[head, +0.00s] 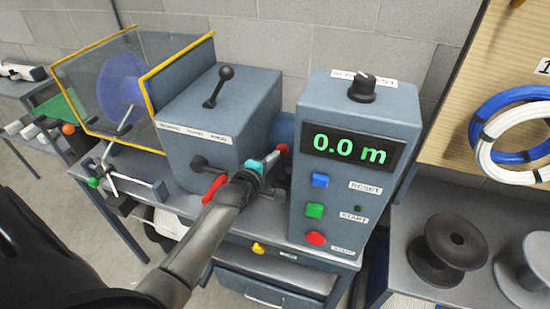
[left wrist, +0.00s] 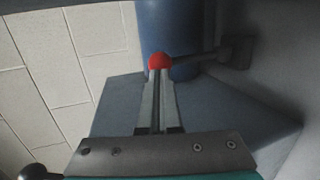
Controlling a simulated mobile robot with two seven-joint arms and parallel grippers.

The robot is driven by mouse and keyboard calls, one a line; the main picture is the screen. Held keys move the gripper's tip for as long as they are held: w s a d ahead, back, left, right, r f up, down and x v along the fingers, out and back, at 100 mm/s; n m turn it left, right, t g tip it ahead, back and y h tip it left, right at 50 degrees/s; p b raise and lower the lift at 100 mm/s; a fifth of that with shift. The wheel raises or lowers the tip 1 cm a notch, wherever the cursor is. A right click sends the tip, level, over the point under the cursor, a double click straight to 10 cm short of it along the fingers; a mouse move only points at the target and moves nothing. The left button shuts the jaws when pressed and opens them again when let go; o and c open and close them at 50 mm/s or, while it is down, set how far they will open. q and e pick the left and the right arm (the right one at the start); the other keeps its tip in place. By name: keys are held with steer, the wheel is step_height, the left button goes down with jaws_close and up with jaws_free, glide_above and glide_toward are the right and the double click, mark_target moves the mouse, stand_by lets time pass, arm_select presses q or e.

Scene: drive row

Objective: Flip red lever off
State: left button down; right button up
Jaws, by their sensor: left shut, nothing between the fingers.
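A red ball knob (head: 283,148) shows in the head view between the two grey machine housings. In the left wrist view the red knob (left wrist: 159,61) sits on a dark rod that runs right to a grey bracket (left wrist: 238,50). My left gripper (head: 277,155) is shut and empty, its fingertips at the knob; in the left wrist view the shut fingers (left wrist: 158,78) overlap its lower edge. I cannot tell whether they touch it. A separate red-gripped handle (head: 215,189) hangs from a black hub on the left housing, partly behind my arm. My right gripper is not in view.
The right housing (head: 343,190), with a green 0.0 m display, stands close right of my gripper. The left housing (head: 210,125) has a black lever (head: 217,87) on top. A blue cylinder (left wrist: 172,30) stands behind the knob.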

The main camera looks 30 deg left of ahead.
mark_target(281, 147)
arm_select(q)
steer(key=shift+w+f, duration=0.15)
steer(key=shift+w, duration=0.5)
steer(key=shift+a, duration=0.1)
steer(key=shift+w+a+r+g+p, duration=0.1)
steer(key=shift+w+r+g+p, duration=0.1)
steer(key=shift+w+p, duration=0.25)
steer(key=shift+w+a+r+g+p, duration=0.1)
steer(key=shift+w+r+g+p, duration=0.1)
steer(key=shift+w+p, duration=0.25)
steer(key=shift+p, duration=0.35)
steer(key=shift+r, duration=0.1)
